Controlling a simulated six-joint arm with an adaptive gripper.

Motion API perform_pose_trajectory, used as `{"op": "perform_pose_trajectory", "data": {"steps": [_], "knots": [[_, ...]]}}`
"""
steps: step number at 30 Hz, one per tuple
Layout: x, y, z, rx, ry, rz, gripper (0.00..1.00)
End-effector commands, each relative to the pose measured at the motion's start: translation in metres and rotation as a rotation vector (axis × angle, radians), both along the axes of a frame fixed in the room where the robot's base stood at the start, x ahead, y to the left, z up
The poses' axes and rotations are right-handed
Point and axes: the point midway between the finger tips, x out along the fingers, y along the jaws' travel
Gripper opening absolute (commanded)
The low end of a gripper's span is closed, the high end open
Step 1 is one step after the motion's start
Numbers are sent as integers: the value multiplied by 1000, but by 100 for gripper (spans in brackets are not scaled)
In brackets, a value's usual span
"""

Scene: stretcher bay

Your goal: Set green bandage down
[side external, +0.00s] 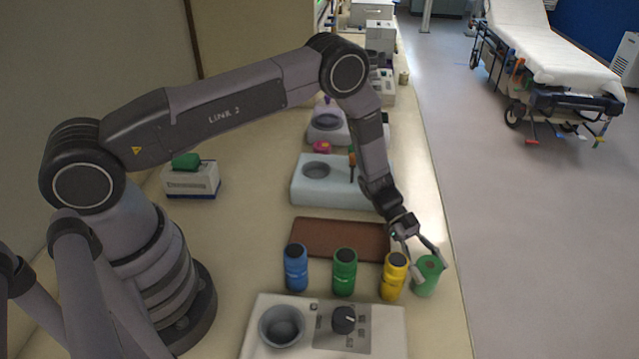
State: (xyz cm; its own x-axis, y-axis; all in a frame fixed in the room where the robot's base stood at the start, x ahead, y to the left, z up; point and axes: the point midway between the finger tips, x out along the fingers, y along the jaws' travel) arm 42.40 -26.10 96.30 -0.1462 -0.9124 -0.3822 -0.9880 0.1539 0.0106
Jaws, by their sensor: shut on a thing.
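The green bandage (427,278) is a short upright green roll at the right end of the row of bottles, close to the counter's right edge. My gripper (425,262) comes down from above and is shut on the bandage, with a finger on each side of its top. The bandage looks to be at or very near the counter surface; I cannot tell whether it touches. A yellow bottle (394,277) stands just left of the bandage, very close to the left finger.
A green bottle (344,272) and a blue bottle (296,268) stand further left. A brown mat (340,239) lies behind them. A white device with a bowl and knob (380,335) is in front. The counter (445,330) drops off to the right.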

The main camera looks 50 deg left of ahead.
Motion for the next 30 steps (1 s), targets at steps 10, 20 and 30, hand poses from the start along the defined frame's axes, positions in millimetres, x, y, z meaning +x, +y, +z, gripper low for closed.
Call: {"op": "perform_pose_trajectory", "data": {"steps": [10,20,30], "knots": [[0,0,-3,0,0,0,61],[3,16,8,-1,0,3,61],[11,64,28,0,0,3,61]]}}
